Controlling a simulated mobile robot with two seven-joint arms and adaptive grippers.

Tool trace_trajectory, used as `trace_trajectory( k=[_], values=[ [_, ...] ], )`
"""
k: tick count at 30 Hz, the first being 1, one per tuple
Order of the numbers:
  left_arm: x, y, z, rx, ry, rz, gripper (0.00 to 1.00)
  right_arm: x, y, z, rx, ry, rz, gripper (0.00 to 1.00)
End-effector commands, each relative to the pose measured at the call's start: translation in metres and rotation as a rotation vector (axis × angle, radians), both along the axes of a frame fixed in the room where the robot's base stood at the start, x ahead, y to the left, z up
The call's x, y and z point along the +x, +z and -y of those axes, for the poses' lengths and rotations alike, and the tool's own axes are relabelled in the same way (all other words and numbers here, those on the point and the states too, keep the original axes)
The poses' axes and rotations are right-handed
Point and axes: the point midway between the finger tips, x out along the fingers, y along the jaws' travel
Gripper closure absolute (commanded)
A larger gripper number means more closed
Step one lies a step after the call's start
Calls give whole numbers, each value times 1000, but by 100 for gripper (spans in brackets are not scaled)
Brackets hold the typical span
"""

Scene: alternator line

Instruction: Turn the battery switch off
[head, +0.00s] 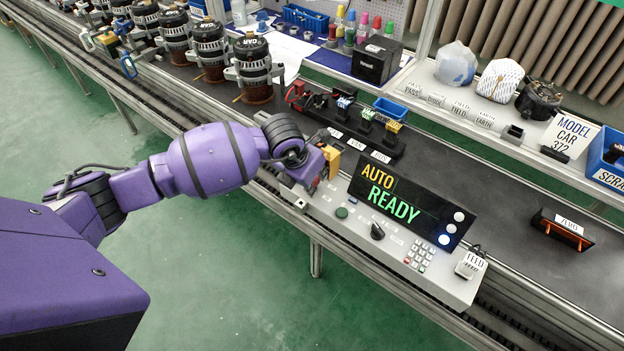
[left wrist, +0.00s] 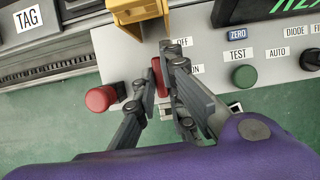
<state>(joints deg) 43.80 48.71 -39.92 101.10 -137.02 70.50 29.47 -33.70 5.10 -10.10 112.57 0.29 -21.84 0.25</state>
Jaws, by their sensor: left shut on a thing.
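The battery switch shows in the left wrist view as a red handle (left wrist: 159,77), standing nearly upright in the picture. An OFF label (left wrist: 185,42) is at its upper right and a partly hidden ON label (left wrist: 196,69) at its lower right. My left gripper (left wrist: 158,70) is shut on the handle, with a finger on each side. In the head view my left gripper (head: 316,170) is at the left end of the grey control panel (head: 330,200) and hides the switch there. Which label the handle points to, I cannot tell. My right gripper is in neither view.
A red mushroom button (left wrist: 101,98) sits left of the gripper. A yellow bracket (left wrist: 150,18) stands just above it. The green TEST button (left wrist: 244,76) is to the right. The display (head: 408,205) reads AUTO READY. Several alternators (head: 253,70) stand on the line behind.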

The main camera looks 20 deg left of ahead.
Motion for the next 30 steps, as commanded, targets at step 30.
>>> trace_trajectory(
  k=[30],
  values=[
    [-24,67,-10,1,-1,7,71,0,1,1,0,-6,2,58]
  ],
)
